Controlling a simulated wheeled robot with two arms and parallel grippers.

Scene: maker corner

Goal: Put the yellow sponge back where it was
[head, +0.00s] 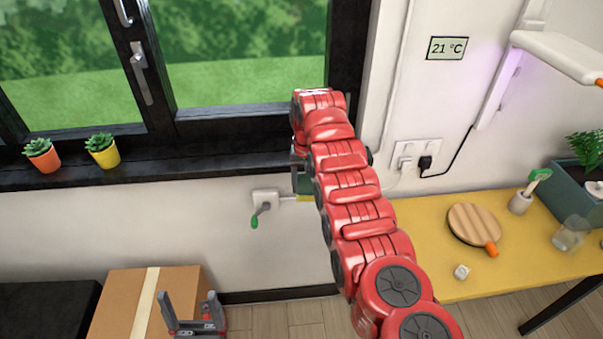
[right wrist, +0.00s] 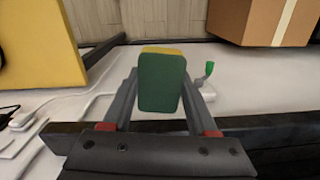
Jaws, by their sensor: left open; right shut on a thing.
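The yellow sponge (right wrist: 162,82) with a dark green face is between the two fingers of my right gripper (right wrist: 160,85) in the right wrist view. The green face is toward the camera and a yellow strip shows at its top. In the head view my right arm hides most of the sponge; a bit of green and yellow (head: 305,197) shows at the arm's left edge, in front of the white wall below the window sill. My left gripper (head: 196,318) is open and empty at the bottom of the head view, in front of the cardboard box.
The dark window sill (head: 200,168) holds two potted succulents at left. A wall socket with a green-tipped handle (head: 255,220) is close to the sponge. A cardboard box (head: 125,300) stands at lower left.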

